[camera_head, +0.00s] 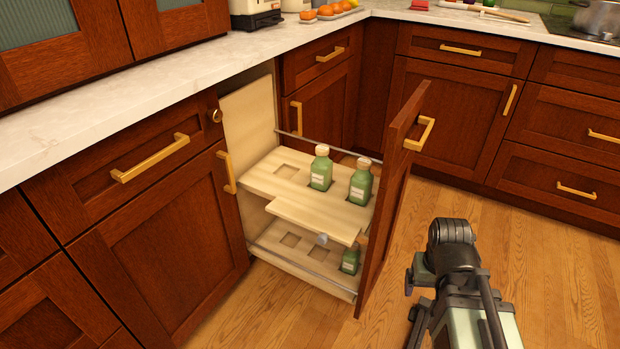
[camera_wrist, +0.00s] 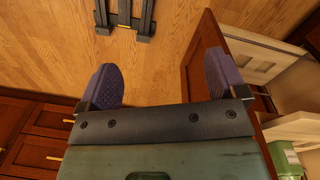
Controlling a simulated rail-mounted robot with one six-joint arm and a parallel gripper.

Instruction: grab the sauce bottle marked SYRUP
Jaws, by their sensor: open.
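Two green bottles with pale caps and labels stand upright in the pull-out's upper shelf: the left bottle (camera_head: 321,170) and the right bottle (camera_head: 360,184). A third green bottle (camera_head: 350,262) stands on the lower shelf, partly hidden by the door panel. The label writing is too small to read, so I cannot tell which one is SYRUP. A green bottle (camera_wrist: 287,158) with a pale label also shows at the lower right of the wrist view. My gripper (camera_wrist: 160,80) is open and empty, with its purple fingers wide apart over the floor, clear of the bottles.
The pull-out's door panel (camera_head: 400,190) stands out into the room, between the shelves and my arm. A pale board (camera_head: 310,222) with a small knob sticks out from the upper shelf. The wooden floor (camera_head: 560,250) to the right is free. Cabinets line both sides.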

